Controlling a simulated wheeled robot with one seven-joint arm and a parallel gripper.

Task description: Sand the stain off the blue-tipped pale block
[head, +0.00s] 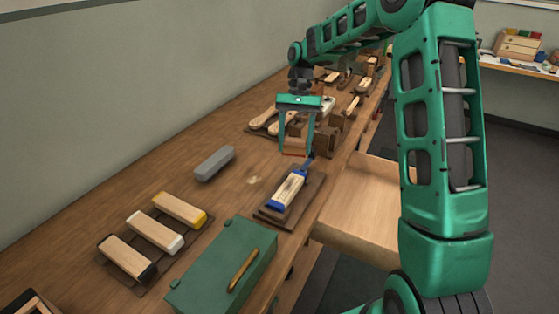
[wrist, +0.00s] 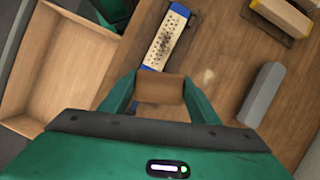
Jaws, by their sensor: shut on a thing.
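The pale block with blue ends (head: 290,187) lies on a dark brown board (head: 312,200) near the bench's front edge. In the wrist view the block (wrist: 155,55) shows rows of small holes and a dark brown stain (wrist: 165,42) on its upper face. My gripper (head: 296,150) is above the bench, just beyond the block in the head view. Its fingers are shut on a brown block-shaped piece (wrist: 160,89), which looks like a sanding block. The piece is apart from the stained block in the head view; its underside is hidden.
A grey block (head: 214,163) lies on the bench. Pale blocks with yellow (head: 180,210), white (head: 155,232) and black (head: 127,257) ends rest on a board at left. A green box (head: 222,268) stands in front. An open drawer (head: 358,205) juts out at right. Brushes and wooden pieces crowd the back.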

